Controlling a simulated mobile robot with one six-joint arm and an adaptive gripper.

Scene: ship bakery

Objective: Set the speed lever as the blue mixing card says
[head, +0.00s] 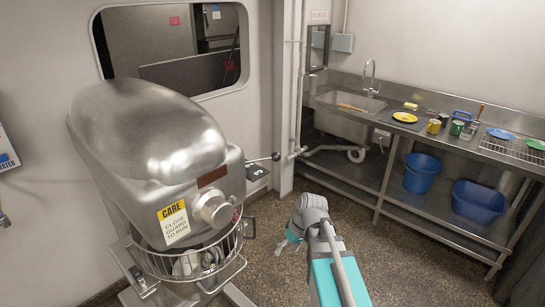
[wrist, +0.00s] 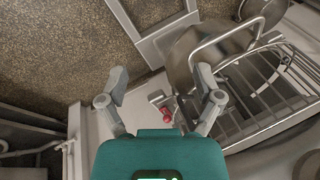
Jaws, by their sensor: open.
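A large steel mixer (head: 150,140) stands at the left in the head view. A lever with a dark knob (head: 275,156) sticks out from its right side, above a small dark plate; whether this is the speed lever I cannot tell. I see no card that I can make out as the blue mixing card. My gripper (head: 289,242) is low over the floor, right of the mixer and apart from it. In the wrist view my gripper (wrist: 162,80) has its fingers spread and nothing between the tips. A small red knob (wrist: 166,115) shows beyond and between the fingers.
The mixer's wire guard (head: 165,262) and bowl are at its front; the guard also shows in the wrist view (wrist: 262,92). A steel sink bench (head: 440,140) with dishes and blue tubs (head: 421,172) stands at the right.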

